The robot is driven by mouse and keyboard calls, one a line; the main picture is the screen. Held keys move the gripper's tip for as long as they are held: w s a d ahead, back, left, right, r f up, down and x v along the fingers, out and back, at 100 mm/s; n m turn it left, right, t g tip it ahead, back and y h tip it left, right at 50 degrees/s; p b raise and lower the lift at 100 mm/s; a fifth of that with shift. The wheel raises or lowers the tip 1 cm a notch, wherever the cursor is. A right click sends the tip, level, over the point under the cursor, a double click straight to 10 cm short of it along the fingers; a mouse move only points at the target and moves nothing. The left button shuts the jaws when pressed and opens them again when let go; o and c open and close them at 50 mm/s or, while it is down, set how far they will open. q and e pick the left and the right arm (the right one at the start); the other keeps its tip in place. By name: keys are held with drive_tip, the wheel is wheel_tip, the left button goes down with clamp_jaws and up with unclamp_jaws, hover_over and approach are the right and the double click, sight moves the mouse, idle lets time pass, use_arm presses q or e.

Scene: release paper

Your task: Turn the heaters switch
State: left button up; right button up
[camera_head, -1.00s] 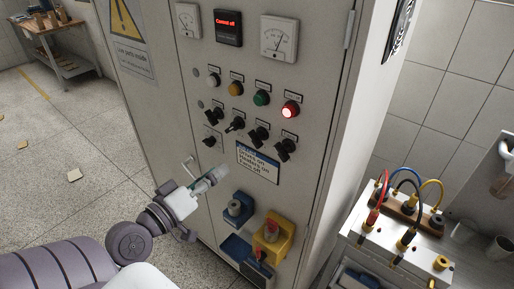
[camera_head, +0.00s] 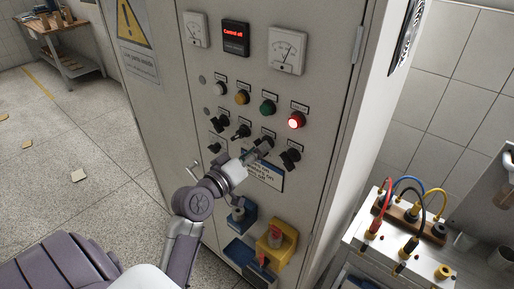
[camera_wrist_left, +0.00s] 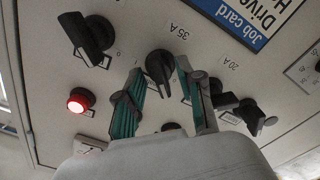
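A row of black rotary switches sits on the grey cabinet front. My left gripper (camera_head: 254,156) is at the third switch from the left (camera_head: 265,142) in the head view. In the left wrist view this black knob (camera_wrist_left: 159,66), beside a "35 A" mark, lies between the tips of my left gripper (camera_wrist_left: 160,72). The teal-padded fingers are apart, one on each side of the knob, with gaps visible. Whether they touch it I cannot tell. The rightmost switch (camera_head: 290,158) also shows in the wrist view (camera_wrist_left: 86,35). Switch names are too small to read. My right gripper is out of view.
A lit red lamp (camera_head: 296,120) and other lamps sit above the switches. The job card (camera_head: 268,176) is below, partly covered by my gripper. Blue and yellow boxes (camera_head: 278,240) stick out lower down. A cabled unit (camera_head: 405,235) stands at right.

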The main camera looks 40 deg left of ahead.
use_arm(q)
clamp_jaws()
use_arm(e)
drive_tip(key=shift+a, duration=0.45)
use_arm(q)
drive_tip(key=shift+m, duration=0.3)
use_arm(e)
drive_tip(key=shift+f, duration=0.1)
use_arm(q)
drive_tip(key=shift+a+m+p, duration=0.1)
drive_tip(key=shift+m+p, duration=1)
drive_tip(key=shift+m, duration=7.4)
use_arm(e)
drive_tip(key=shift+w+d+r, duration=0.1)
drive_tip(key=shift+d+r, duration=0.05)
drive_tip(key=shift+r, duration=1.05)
use_arm(q)
drive_tip(key=shift+m, duration=0.3)
